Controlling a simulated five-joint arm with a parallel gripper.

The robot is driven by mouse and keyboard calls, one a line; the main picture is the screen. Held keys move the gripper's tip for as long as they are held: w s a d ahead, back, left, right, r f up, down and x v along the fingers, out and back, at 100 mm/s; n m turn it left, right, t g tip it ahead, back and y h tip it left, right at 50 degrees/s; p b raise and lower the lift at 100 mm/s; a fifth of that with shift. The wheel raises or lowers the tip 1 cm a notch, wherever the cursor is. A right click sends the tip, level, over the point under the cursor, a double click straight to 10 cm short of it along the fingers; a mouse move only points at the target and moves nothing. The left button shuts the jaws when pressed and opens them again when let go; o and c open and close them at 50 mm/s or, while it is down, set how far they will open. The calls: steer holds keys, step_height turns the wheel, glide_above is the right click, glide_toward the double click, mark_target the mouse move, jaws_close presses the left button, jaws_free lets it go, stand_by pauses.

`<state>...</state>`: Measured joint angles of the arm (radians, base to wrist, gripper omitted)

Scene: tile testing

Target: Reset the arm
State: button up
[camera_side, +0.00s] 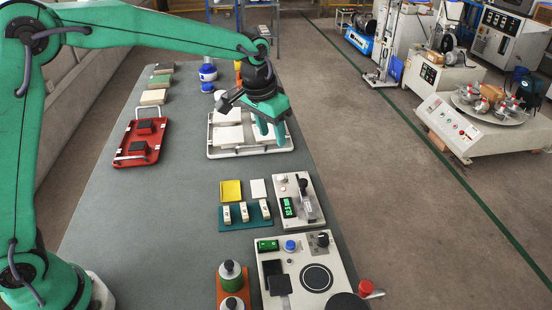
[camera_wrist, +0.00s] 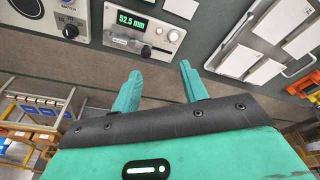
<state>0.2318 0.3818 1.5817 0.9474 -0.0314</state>
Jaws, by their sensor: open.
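My green arm reaches over the grey table in the side view. My gripper (camera_side: 271,132) points down above the white tray (camera_side: 222,153) that holds white tiles (camera_side: 228,135). Its two green fingers are apart. In the wrist view my gripper (camera_wrist: 160,73) shows its fingers spread with nothing between them. The tray (camera_wrist: 212,67) with its tiles also shows at the right of that view. The fingers hide part of the tray in the side view, and I cannot tell their exact height above it.
A measuring device (camera_side: 296,211) reading 52.5 mm in the wrist view (camera_wrist: 131,17) stands nearer on the table. A control panel (camera_side: 341,276), a teal tile holder (camera_side: 244,226) and a red tray (camera_side: 136,158) stand around. The left middle of the table is clear.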

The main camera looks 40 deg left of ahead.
steer(key=s+a+r+n+t, duration=0.1)
steer(key=s+a+r, duration=0.2)
steer(key=s, duration=0.4)
steer(key=s+a+r, duration=0.2)
steer(key=s+a, duration=0.2)
steer(key=s, duration=0.3)
steer(key=s+a+r+n+t, duration=0.1)
steer(key=s+a+r, duration=0.2)
steer(key=s, duration=0.4)
steer(key=s+a+f+t, duration=0.1)
steer(key=s+a+f, duration=0.1)
steer(key=s, duration=0.5)
steer(key=shift+s+f+y, duration=0.3)
steer(key=shift+s+f, duration=0.05)
stand_by(0.5)
